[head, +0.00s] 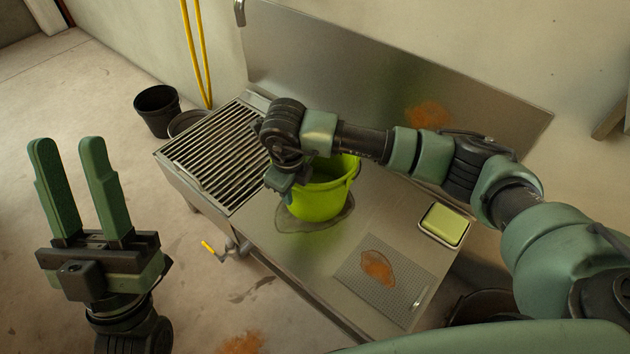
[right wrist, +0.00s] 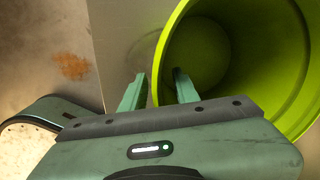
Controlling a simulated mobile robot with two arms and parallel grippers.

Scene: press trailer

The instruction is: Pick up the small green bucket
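The small green bucket (head: 322,200) stands upright on the steel counter, on a wet-looking patch. My right gripper (head: 287,187) is at the left side of its rim, partly hidden by its own wrist in the head view. In the right wrist view, the right gripper (right wrist: 158,80) has its fingers apart, one outside and one inside the wall of the bucket (right wrist: 182,38). Gaps show between the fingers and the wall. My left gripper (head: 66,145) is open and empty, off to the left over the floor.
The steel counter (head: 320,265) has a slatted drain rack (head: 225,150) at left. A grey mat (head: 385,285) with an orange stain and a tray with a yellow-green block (head: 445,223) lie to the right. A black bucket (head: 157,110) stands on the floor; a backsplash (head: 380,75) rises behind.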

